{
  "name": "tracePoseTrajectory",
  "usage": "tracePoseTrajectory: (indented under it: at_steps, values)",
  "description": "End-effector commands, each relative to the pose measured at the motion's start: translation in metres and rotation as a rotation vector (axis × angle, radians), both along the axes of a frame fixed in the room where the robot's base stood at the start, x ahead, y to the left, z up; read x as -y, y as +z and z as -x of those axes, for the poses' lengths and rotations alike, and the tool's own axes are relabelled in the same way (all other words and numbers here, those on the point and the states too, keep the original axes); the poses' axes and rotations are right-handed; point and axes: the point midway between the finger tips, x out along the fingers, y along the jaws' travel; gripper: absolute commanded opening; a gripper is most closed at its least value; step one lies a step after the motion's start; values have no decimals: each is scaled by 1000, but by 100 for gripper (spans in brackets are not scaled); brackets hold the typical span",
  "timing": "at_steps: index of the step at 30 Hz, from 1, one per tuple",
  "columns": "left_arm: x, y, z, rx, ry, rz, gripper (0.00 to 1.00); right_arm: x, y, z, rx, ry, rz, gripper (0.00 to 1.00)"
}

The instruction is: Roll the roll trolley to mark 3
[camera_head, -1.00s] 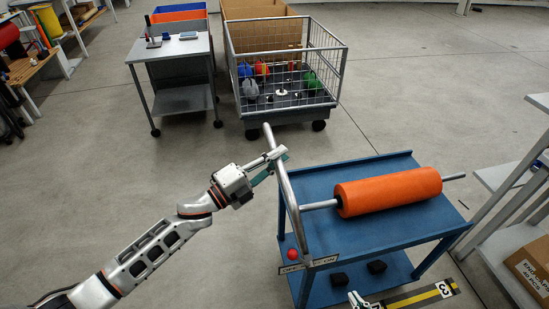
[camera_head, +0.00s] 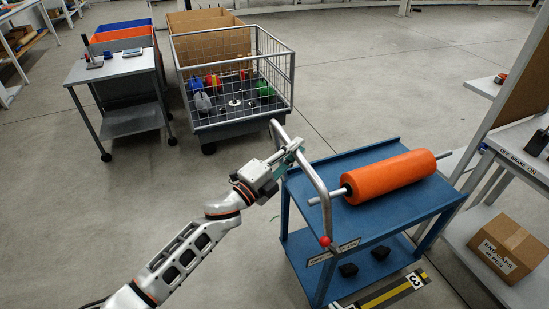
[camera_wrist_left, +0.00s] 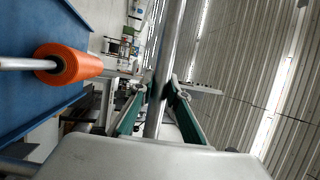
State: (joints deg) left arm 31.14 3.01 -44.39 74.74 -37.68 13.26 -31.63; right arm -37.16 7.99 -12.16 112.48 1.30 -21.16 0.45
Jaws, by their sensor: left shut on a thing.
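The roll trolley (camera_head: 405,220) is a blue two-shelf cart with an orange roll (camera_head: 390,176) on a metal bar across its top. Its bent steel handle (camera_head: 316,180) stands at the left end. My left gripper (camera_head: 290,153) is shut around the upper part of this handle. In the left wrist view the handle tube (camera_wrist_left: 165,75) passes between the green-padded fingers (camera_wrist_left: 157,115). Mark 3 (camera_head: 415,280) is a label at the end of a yellow-black floor strip, close by the trolley's near right side. The trolley partly hides the floor there. My right gripper cannot be made out.
A wire-mesh cart (camera_head: 232,115) stands behind the trolley to the left. A grey side table (camera_head: 115,68) is farther left. At right, a shelf rack with a cardboard box (camera_head: 507,248) stands near the trolley. Open floor lies behind and left.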

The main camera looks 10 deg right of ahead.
Motion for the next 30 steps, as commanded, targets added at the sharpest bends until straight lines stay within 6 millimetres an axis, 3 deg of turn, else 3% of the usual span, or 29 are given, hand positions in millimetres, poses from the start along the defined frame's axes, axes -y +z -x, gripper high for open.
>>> tracePoseTrajectory:
  at_steps: [3, 9, 22, 23, 24, 30]
  values:
    - [17, -2, -4, -3, -3, 2, 0, 0, -5, 1, -2, 2, 5, 0]
    - [30, -1, -8, -2, -2, 2, 0, 2, -3, -4, 7, 2, 12, 0]
    - [33, 1, -9, -1, -1, 1, 0, 4, -1, -6, 14, 1, 13, 0]
    - [33, 1, -8, -1, -1, 1, 20, 4, -1, -6, 14, 1, 13, 0]
    - [33, 1, -9, -1, -1, 1, 31, 3, -1, -6, 14, 1, 13, 0]
    - [32, 0, -9, -1, 0, 1, 33, 3, -1, -7, 16, 1, 12, 0]
